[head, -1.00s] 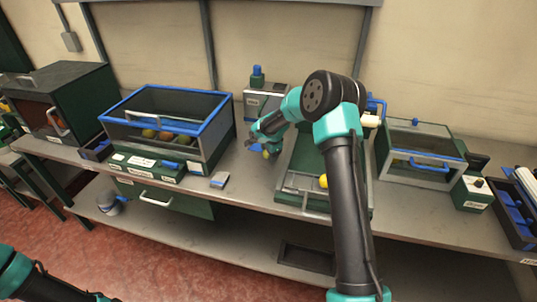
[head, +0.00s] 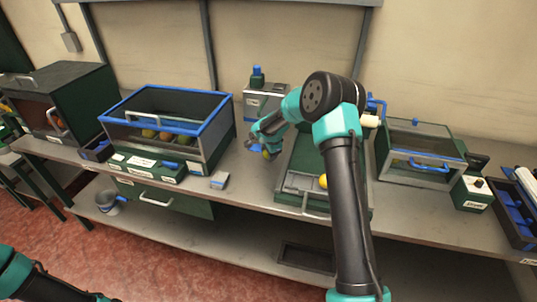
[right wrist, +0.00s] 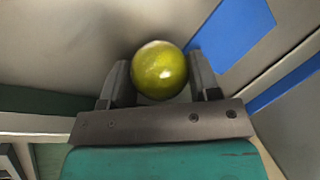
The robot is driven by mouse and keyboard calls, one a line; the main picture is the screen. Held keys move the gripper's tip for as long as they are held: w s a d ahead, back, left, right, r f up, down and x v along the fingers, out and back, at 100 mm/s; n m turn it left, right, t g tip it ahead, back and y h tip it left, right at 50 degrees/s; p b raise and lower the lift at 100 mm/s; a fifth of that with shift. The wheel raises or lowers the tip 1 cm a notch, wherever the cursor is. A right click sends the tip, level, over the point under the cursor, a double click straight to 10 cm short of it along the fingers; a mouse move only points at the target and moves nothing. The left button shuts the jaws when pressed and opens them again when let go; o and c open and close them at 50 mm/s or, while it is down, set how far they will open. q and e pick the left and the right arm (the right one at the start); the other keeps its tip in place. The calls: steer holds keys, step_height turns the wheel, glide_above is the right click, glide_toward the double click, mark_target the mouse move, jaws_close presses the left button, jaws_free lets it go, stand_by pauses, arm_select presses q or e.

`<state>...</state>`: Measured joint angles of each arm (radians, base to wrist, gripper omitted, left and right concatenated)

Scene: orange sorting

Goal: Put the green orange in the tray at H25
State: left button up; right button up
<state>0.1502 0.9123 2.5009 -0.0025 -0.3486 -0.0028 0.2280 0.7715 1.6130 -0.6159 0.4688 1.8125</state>
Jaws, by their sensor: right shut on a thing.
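The green orange (right wrist: 159,70) is yellow-green and round in the right wrist view, between the two fingers of my right gripper (right wrist: 160,84). My right gripper is shut on it. In the head view my right gripper (head: 264,148) hangs over the bench, right of the blue-rimmed bin, and the orange is small and partly hidden there. I cannot read which label is H25, so I cannot tell which tray carries it. My left arm shows only at the lower left of the head view; its gripper is out of view.
A clear-walled bin with a blue rim (head: 218,122) holds several fruits. A grey-green unit (head: 300,181) with a yellow fruit (head: 323,181) is beside my right arm. A glass-fronted box (head: 418,176) stands to the right. A grey dispenser (head: 254,101) stands behind my gripper.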

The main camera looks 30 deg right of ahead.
steer(key=shift+r, duration=0.1)
step_height(320, 180, up, 10)
steer(key=shift+f, duration=0.1)
stand_by(0.4)
stand_by(0.6)
steer(key=s+a+n+y, duration=0.1)
steer(key=s+a+n, duration=0.2)
steer(key=a+n, duration=0.2)
steer(key=s+a+n+g+y, duration=0.1)
steer(key=s+a+n, duration=0.3)
steer(key=a, duration=0.6)
steer(key=s+a+n+g+y, duration=0.1)
steer(key=s+a+n, duration=0.3)
steer(key=a, duration=0.3)
steer(key=shift+s+a+n, duration=0.1)
steer(key=shift+a+n, duration=0.3)
steer(key=shift+n, duration=0.4)
steer(key=shift+d, duration=0.15)
